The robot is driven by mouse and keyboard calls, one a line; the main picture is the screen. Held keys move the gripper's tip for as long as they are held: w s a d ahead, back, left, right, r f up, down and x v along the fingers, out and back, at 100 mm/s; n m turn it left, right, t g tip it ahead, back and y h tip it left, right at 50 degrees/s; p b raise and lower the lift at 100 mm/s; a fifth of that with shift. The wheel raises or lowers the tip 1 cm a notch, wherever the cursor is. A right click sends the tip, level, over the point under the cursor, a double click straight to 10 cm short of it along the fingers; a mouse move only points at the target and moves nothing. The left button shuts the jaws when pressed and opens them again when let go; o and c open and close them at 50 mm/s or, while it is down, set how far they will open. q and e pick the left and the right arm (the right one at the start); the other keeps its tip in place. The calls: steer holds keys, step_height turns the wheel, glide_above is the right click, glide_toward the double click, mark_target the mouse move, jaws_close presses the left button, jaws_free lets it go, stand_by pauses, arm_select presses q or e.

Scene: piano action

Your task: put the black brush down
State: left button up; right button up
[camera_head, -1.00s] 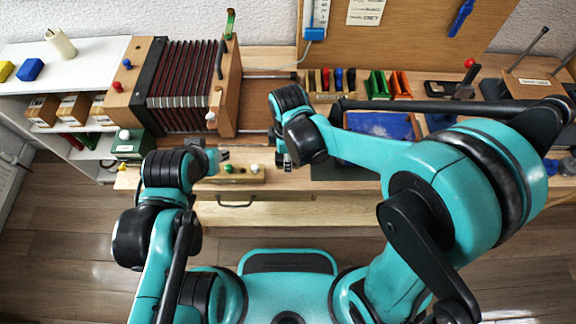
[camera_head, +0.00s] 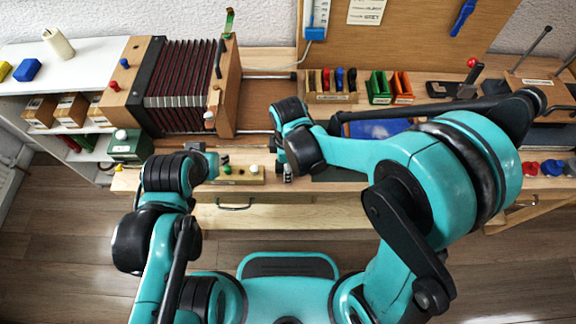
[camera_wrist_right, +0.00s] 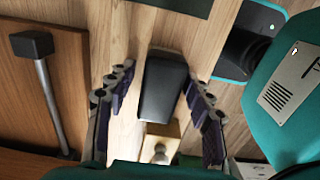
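The black brush (camera_wrist_right: 163,88) shows in the right wrist view as a dark, blocky shape over light wood. It lies between the spread fingers of my right gripper (camera_wrist_right: 158,85), with a clear gap on its left side; whether the right finger touches it, I cannot tell. In the head view my right gripper (camera_head: 287,172) points down at the bench front, and the brush cannot be made out there. My left gripper (camera_head: 218,159) is near the front edge, left of the right one; its fingers are too small to read.
A wooden block with coloured knobs (camera_head: 240,174) lies between the grippers; its end (camera_wrist_right: 160,143) is close to the brush. The bellows box (camera_head: 185,88) stands behind left. A rack (camera_head: 330,95) and a blue tray (camera_head: 380,129) are at the right. A drawer handle (camera_head: 235,206) is below the edge.

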step_height(320, 180, up, 12)
steer(key=p, duration=0.5)
steer(key=s+d+r+m+t, duration=0.2)
steer(key=d+r+m+t, duration=0.1)
steer(key=d+m, duration=0.6)
steer(key=s+d+r+m+t, duration=0.3)
steer(key=d+r+m+t, duration=0.1)
steer(key=d+m, duration=0.4)
steer(key=shift+d+m, duration=0.35)
steer(key=shift+m, duration=0.15)
steer(key=shift+s+r, duration=0.1)
